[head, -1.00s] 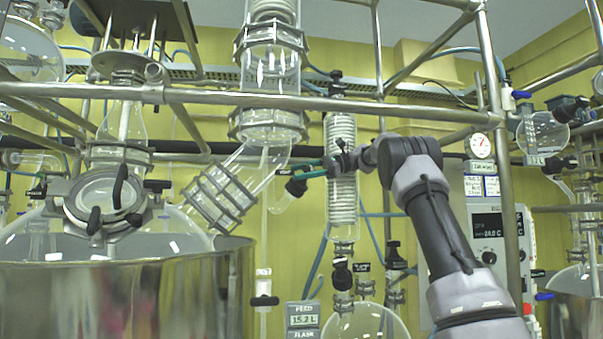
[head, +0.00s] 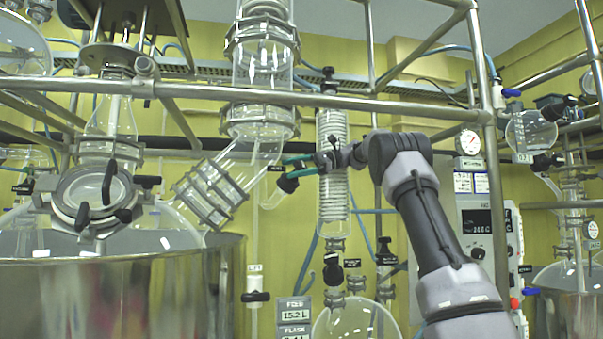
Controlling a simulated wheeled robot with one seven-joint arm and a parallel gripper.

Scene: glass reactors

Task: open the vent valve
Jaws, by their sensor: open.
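My gripper (head: 287,168) reaches left across the front of the coiled glass condenser, its two teal fingers apart. The fingertips are by a small black valve knob (head: 288,184) on a bent glass side tube, just above or around its top. I cannot tell whether they touch it. A small dark label (head: 275,169) stands beside the fingertips, too small to read surely. Another black knob (head: 328,74) with a dark label tops the coiled condenser (head: 333,205). Which of these is the vent valve cannot be read here.
A steel frame bar (head: 330,100) crosses above my gripper. A large steel vessel (head: 120,290) with a glass lid stands at left. A glass flask (head: 355,322) is below. A control box (head: 486,235) with a dial gauge (head: 468,142) is right of my arm.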

